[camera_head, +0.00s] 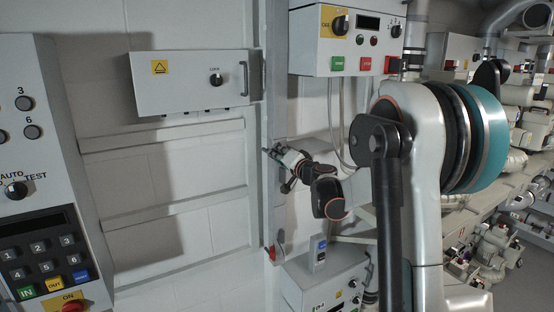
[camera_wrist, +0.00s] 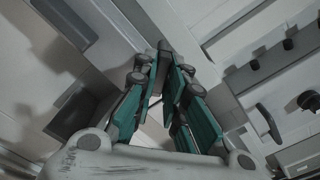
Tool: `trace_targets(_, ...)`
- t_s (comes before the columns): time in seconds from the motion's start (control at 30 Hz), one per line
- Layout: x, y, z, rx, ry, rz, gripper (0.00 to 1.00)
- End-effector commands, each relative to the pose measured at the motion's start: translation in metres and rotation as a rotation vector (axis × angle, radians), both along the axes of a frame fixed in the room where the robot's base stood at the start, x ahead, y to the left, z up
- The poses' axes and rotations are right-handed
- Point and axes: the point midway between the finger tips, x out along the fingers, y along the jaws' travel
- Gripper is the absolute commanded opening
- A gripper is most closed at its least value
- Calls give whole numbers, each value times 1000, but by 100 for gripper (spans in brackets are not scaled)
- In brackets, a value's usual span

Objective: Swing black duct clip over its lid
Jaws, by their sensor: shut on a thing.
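A tall grey vertical duct (camera_head: 270,95) with a narrow front runs down the wall in the head view. My gripper (camera_head: 270,151) is at its right edge, about halfway up. In the wrist view the teal-padded fingers of my gripper (camera_wrist: 163,50) converge to a narrow tip against the pale duct. The black duct clip is mostly hidden; only a small dark bit shows at the fingertips, and I cannot make out its angle. My gripper is shut on it. The lid is hard to tell apart from the duct.
A grey box with a yellow label (camera_head: 190,82) hangs left of the duct. A control box (camera_head: 345,40) is at upper right, and another (camera_head: 325,280) below the gripper. A red piece (camera_head: 271,253) sits lower on the duct. A keypad panel (camera_head: 45,190) stands far left.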

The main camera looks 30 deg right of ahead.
Motion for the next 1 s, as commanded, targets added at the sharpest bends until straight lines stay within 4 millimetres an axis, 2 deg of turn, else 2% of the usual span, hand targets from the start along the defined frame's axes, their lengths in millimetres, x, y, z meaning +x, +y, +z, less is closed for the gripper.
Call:
trace_targets(0.5, 0, -3, -7, 456, 16, -2, 0)
trace_targets(0.7, 0, -3, -8, 575, 20, -2, 0)
trace_targets(1.0, 0, -3, -9, 663, 23, -2, 0)
